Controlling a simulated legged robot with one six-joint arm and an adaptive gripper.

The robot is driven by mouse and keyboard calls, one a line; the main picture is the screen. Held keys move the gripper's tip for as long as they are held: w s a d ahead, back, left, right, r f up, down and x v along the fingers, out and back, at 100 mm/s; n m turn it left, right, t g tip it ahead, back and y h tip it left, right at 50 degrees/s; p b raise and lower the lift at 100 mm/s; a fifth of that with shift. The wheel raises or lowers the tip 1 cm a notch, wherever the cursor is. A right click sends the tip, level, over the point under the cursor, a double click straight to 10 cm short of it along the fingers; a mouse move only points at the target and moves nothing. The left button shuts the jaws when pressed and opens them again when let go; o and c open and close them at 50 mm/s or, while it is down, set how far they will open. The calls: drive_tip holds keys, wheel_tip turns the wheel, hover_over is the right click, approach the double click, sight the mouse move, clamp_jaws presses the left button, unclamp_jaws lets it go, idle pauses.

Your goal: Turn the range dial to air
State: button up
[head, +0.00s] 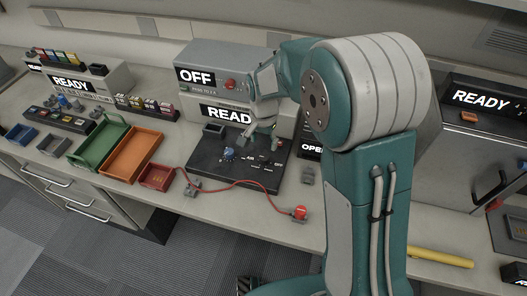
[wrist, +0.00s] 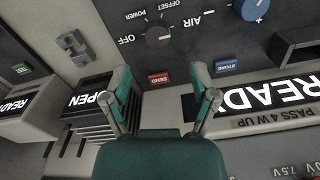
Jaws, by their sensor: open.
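In the wrist view a dark round dial (wrist: 158,36) is on the dark panel (wrist: 110,18), with OFF printed on its left and AIR on its right. The words POWER and OFFSET are beyond it. I cannot tell clearly which mark its pointer faces. My gripper (wrist: 160,84) is open and empty, its fingertips apart and short of the dial in this picture. In the head view my gripper (head: 264,130) hangs over the back part of the dark panel (head: 205,160); the dial is hard to make out there.
A blue knob (wrist: 254,8), a red SEND button (wrist: 158,79) and a blue STORE button (wrist: 226,66) are close by. READY (wrist: 282,94) and OPEN (wrist: 92,99) displays stand near my fingers. A red cable (head: 235,184) and trays (head: 129,153) lie on the bench.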

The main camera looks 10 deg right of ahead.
sight(263, 157)
wheel_tip(263, 157, up, 5)
drive_tip(key=shift+f, duration=0.1)
idle(0.5)
